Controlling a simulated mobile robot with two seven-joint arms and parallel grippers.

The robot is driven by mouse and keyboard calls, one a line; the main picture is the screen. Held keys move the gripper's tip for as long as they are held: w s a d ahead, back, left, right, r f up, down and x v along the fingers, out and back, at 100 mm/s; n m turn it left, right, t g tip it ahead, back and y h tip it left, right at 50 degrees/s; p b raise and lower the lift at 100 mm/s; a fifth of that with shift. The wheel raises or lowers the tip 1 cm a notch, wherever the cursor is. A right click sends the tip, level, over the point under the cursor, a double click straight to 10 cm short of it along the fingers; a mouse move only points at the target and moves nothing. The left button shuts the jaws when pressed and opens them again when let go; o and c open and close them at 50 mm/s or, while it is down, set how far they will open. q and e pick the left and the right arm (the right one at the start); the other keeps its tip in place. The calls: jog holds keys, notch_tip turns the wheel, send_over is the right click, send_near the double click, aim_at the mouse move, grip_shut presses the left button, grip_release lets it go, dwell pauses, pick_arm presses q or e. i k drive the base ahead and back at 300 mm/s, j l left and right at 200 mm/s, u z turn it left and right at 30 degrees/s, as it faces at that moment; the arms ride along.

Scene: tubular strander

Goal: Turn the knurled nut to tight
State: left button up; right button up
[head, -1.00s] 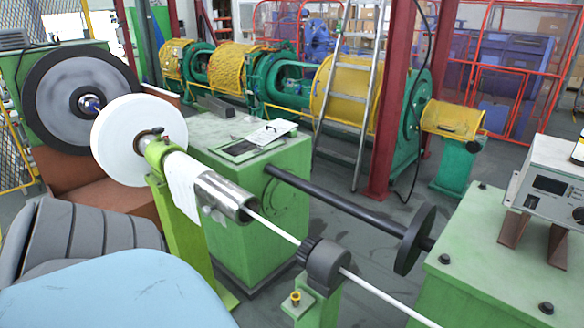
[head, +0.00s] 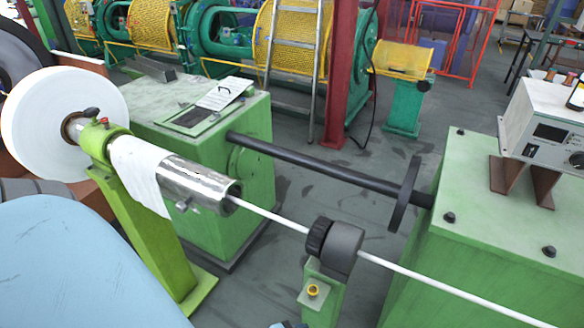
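The knurled nut (head: 318,237) is a black ribbed ring on the left face of a dark grey round holder (head: 343,247). The holder sits on a green post (head: 325,290) in the head view. A thin white rod (head: 430,275) passes through the nut and holder. The nut looks seated against the holder; how tight it is cannot be seen. Neither gripper can be made out. Only a small dark and bluish piece shows at the bottom edge below the post, too cut off to identify.
A metal tube (head: 195,182) on a green stand (head: 150,225) is left of the nut. A black shaft with a disc (head: 405,195) runs behind it. A green cabinet (head: 470,230) carries a control box (head: 545,130) at right. Floor shows around the post.

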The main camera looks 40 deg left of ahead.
aim_at(316, 236)
jog(key=j, duration=1.1)
jog(key=k+j, duration=0.3)
jog(key=j, duration=0.2)
jog(key=k, duration=0.2)
